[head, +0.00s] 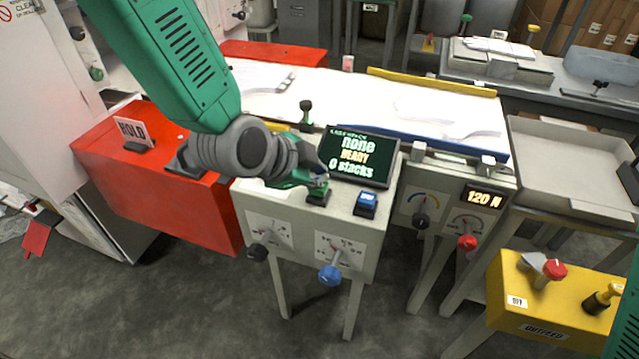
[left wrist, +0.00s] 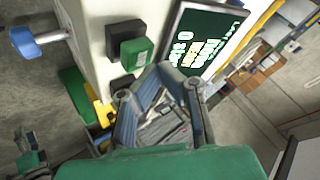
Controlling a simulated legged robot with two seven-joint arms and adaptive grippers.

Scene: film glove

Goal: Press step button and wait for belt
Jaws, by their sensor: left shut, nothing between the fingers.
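The control console (head: 310,235) is a pale box carrying a dark screen (head: 358,157) that reads "none", "READY", "0 stacks". A green button (head: 318,197) and a blue button (head: 366,203) sit on its top; I cannot read which is the step button. My left gripper (head: 320,179) is shut and empty, just above the green button. In the left wrist view, the shut fingers (left wrist: 165,73) are beside the green button (left wrist: 137,53); contact cannot be told. The white belt (head: 350,100) runs behind the console.
A red bench (head: 160,180) with a "HOLD" sign (head: 133,133) is at left. Knobs, including a blue one (head: 330,275), jut from the console front. A "120 N" display (head: 485,198) and a yellow outfeed box (head: 540,300) are at right. An empty tray (head: 570,165) stands behind.

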